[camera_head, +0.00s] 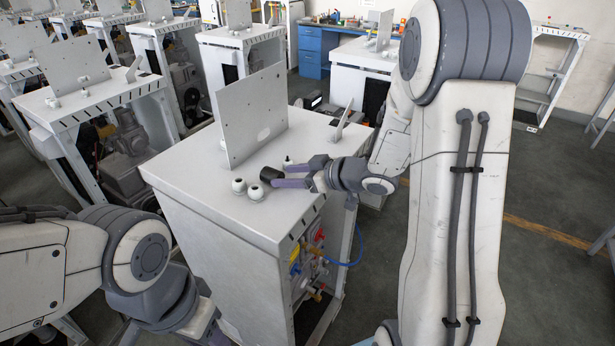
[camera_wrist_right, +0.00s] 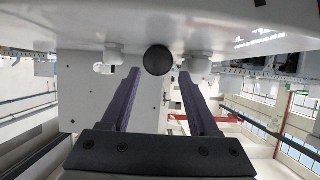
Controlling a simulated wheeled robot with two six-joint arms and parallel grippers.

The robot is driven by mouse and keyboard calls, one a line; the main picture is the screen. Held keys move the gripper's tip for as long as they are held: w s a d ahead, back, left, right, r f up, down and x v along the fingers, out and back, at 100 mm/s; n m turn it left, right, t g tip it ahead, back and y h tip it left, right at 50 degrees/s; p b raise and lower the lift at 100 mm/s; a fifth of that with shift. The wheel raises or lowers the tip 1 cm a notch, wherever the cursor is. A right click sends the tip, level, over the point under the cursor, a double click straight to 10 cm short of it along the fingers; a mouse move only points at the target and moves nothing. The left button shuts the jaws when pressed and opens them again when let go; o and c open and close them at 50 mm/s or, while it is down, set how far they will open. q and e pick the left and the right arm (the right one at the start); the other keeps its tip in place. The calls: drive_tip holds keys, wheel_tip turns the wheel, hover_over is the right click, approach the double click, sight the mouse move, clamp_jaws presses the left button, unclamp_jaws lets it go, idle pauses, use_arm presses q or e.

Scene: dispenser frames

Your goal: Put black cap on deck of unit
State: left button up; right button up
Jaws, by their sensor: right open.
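The black cap (camera_head: 268,174) is at the deck (camera_head: 190,165) of the nearest white unit, in front of the upright grey plate. It looks to be lying on its side against the deck surface. My right gripper (camera_head: 281,176) reaches in low over the deck from the right, with its purple fingers open. In the right wrist view the cap (camera_wrist_right: 158,60) shows as a dark disc between the tips of the open fingers (camera_wrist_right: 159,74), with gaps at both sides. My left arm shows at the lower left, but its gripper is out of view.
White round knobs (camera_head: 238,185) (camera_head: 256,193) stand on the deck close to the cap. The upright plate (camera_head: 252,115) rises behind them. A small tilted plate (camera_head: 343,118) stands at the deck's far right. Coloured fittings and a blue hose (camera_head: 350,262) are on the unit's side.

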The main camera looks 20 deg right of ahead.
drive_tip(key=v, duration=0.7)
drive_tip(key=shift+w+a, duration=0.25)
drive_tip(key=a+h, duration=0.1)
drive_tip(key=w+a+h, duration=0.1)
drive_tip(key=h, duration=0.1)
drive_tip(key=w+a+h, duration=0.1)
drive_tip(key=a, duration=0.1)
drive_tip(key=shift+w+m+h, duration=0.1)
drive_tip(key=shift+m+h, duration=0.2)
drive_tip(key=s+a, duration=0.1)
drive_tip(key=s+a+g+h, duration=0.1)
drive_tip(key=s, duration=0.1)
drive_tip(key=s+a+f+g+h, duration=0.1)
drive_tip(key=s+a, duration=0.1)
drive_tip(key=shift+m, duration=0.4)
drive_tip(key=s+a+f+g, duration=0.1)
drive_tip(key=s+a+g, duration=0.2)
drive_tip(key=s, duration=0.8)
drive_tip(key=s+a+f+n+g, duration=0.1)
drive_tip(key=s+a+g, duration=0.3)
drive_tip(key=s, duration=0.8)
drive_tip(key=shift+s+a+f+g+h, duration=0.25)
drive_tip(key=shift+a+g+h, duration=0.1)
drive_tip(key=shift+g, duration=0.35)
